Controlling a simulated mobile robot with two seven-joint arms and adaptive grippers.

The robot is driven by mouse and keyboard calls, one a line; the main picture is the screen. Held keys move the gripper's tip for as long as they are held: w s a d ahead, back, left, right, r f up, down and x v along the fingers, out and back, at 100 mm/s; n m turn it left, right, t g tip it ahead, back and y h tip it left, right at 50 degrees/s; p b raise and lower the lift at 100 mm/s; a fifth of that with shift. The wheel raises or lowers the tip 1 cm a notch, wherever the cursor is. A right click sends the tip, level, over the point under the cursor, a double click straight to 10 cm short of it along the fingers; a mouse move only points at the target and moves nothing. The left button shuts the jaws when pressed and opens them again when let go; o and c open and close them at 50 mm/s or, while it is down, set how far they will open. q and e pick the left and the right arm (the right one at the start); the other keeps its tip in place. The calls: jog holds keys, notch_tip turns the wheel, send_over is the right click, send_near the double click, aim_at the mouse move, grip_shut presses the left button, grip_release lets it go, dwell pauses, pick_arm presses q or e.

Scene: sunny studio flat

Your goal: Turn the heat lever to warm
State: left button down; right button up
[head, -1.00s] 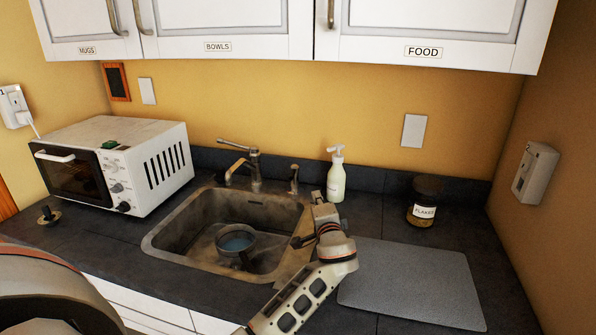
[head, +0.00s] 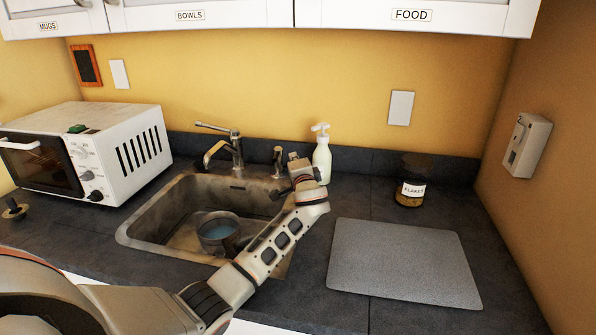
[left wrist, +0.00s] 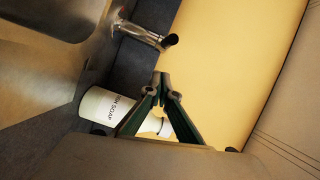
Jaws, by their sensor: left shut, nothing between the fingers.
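A chrome tap (head: 236,150) stands behind the sink, with a handle on top pointing left. A smaller metal fixture (head: 277,160) stands to its right; I cannot tell which of the two carries the heat lever, or its setting. My left gripper (head: 292,168) is shut and empty, over the sink's back right corner beside the smaller fixture. In the left wrist view its fingertips (left wrist: 164,82) meet, in front of the soap bottle (left wrist: 98,108). A metal fitting with a dark end (left wrist: 145,35) lies beyond them, apart from them. My right gripper is not in view.
The soap bottle (head: 321,155) stands close to the right of my left gripper. A pan (head: 218,230) sits in the sink (head: 140,228). A grey mat (head: 405,262) lies on the right, with a jar (head: 409,193) behind it. A white oven (head: 125,150) stands left.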

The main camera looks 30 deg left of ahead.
aim_at(276, 155)
pick_arm(q)
jog(key=a, duration=0.1)
jog(key=s+a, duration=0.1)
jog(key=a+p, duration=0.1)
jog(key=shift+s+f, duration=0.3)
jog(key=shift+s, duration=0.05)
jog(key=shift+s+a, duration=0.6)
jog(key=shift+a, duration=0.35)
jog(key=shift+w+d, duration=0.1)
jog(key=shift+d, duration=0.05)
